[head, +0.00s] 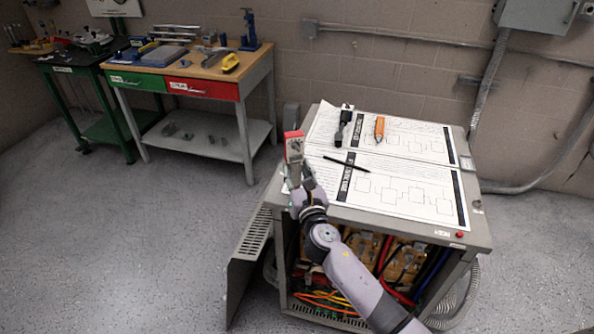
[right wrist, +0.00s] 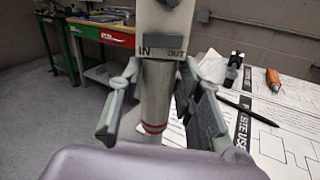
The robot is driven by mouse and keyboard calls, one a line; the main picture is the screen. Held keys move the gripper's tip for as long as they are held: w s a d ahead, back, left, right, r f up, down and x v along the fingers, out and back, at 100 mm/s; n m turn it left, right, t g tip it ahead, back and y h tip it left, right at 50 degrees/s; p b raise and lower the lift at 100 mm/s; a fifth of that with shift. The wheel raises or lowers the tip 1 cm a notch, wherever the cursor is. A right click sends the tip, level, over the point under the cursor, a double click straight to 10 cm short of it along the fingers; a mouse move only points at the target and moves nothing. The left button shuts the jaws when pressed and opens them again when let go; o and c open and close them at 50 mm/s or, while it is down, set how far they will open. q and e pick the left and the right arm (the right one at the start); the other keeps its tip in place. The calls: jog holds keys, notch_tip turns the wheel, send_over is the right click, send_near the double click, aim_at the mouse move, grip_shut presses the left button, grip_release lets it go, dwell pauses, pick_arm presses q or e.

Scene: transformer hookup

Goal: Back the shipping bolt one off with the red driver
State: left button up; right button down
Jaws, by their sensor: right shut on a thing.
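My right gripper (head: 297,178) is shut on the driver (head: 293,146), held upright with its red end up, above the left edge of the cabinet top. In the right wrist view the driver (right wrist: 155,95) stands between the two fingers, with an IN/OUT label and red rings on its shaft. The cabinet (head: 455,228) is open at the front, and transformer parts (head: 405,262) and coloured cables show inside. I cannot make out shipping bolt one; the arm covers part of the opening. My left gripper is not in view.
Drawing sheets (head: 404,188) cover the cabinet top, with a black pen (head: 346,164), a black tool (head: 343,124) and an orange-handled tool (head: 379,128) on them. The cabinet door (head: 248,262) hangs open to the left. A workbench (head: 205,72) stands behind left; the floor between is clear.

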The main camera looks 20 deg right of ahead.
aim_at(296, 159)
jog(key=shift+r+p, duration=1.5)
jog(key=shift+r, duration=0.4)
